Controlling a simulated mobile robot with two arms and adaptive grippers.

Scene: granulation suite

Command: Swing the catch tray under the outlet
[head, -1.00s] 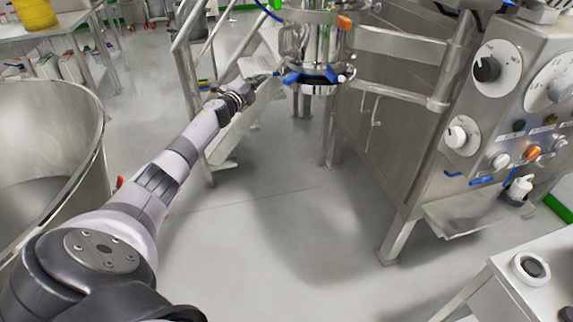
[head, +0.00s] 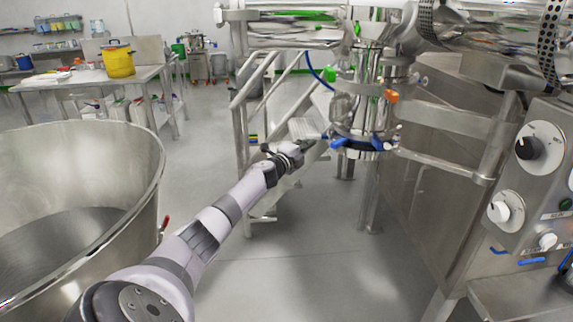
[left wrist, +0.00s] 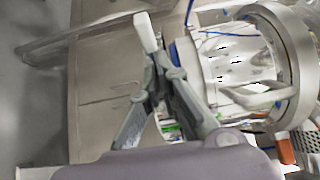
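The outlet (head: 362,112) is a steel, glass-like upright cylinder at the upper middle of the head view, with blue clamps (head: 350,143) round its lower end. I cannot pick out the catch tray with certainty. My left gripper (head: 318,142) reaches from the left to just beside the blue clamp parts; the head view does not show whether they touch. In the left wrist view its fingers (left wrist: 151,60) converge and look shut, with a blue piece (left wrist: 174,50) close beside them. Nothing is clearly held. My right gripper is not in view.
A large steel bowl (head: 150,185) stands at the left. Steel steps (head: 245,140) are behind my left arm. A steel cabinet with a control panel (head: 535,190) and a low ledge (head: 520,300) fills the right. The middle floor is clear.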

